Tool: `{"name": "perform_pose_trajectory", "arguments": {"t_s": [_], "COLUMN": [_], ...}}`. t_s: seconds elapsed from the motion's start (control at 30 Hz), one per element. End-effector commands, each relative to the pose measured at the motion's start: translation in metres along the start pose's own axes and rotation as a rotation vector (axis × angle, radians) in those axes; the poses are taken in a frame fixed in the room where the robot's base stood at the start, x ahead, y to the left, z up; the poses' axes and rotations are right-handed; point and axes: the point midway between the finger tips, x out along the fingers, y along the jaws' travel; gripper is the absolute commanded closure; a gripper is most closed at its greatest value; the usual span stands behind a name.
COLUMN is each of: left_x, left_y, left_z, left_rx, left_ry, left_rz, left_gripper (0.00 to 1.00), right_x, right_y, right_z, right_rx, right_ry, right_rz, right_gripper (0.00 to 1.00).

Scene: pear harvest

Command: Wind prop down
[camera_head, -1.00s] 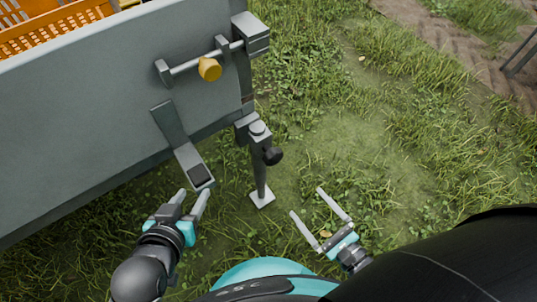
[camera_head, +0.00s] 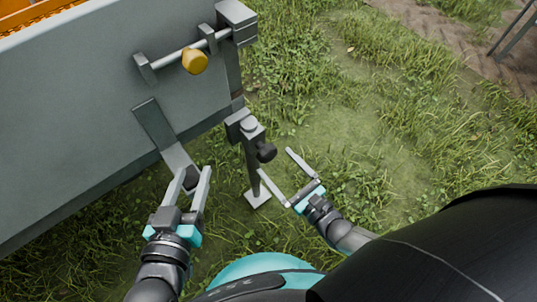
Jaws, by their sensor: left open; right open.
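The prop (camera_head: 253,165) is a grey upright leg at the trailer's corner, with a square white foot plate (camera_head: 257,196) at the grass and a black crank knob (camera_head: 266,152) on its right side near the top. My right gripper (camera_head: 274,162) is open and empty, its fingers pointing up-left beside the prop, close to the knob. I cannot tell whether a finger touches the prop.
The grey trailer wall (camera_head: 70,110) fills the left side, with a latch bar and orange knob (camera_head: 194,61) on it. Orange crates (camera_head: 30,12) show at the top left. Open grass (camera_head: 370,120) lies to the right of the prop.

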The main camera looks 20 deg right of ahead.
Motion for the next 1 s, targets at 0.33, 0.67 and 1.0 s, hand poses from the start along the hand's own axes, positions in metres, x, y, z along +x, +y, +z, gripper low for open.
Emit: {"name": "perform_pose_trajectory", "arguments": {"t_s": [0.33, 0.67, 1.0], "left_x": [-0.006, -0.009, -0.009], "left_y": [0.013, 0.015, 0.015], "left_z": [-0.007, -0.011, -0.011], "left_rx": [-0.037, -0.048, -0.048], "left_ry": [0.161, 0.209, 0.209], "left_rz": [0.031, 0.037, 0.037], "left_gripper": [0.5, 0.5, 0.5], "right_x": [0.036, 0.045, 0.044], "right_y": [0.001, 0.0, 0.0], "right_z": [-0.001, 0.0, 0.0], "right_rx": [0.001, 0.0, 0.0], "right_ry": [-0.002, 0.0, 0.0], "right_rz": [0.0, 0.0, 0.0], "right_gripper": [0.04, 0.04, 0.21]}}
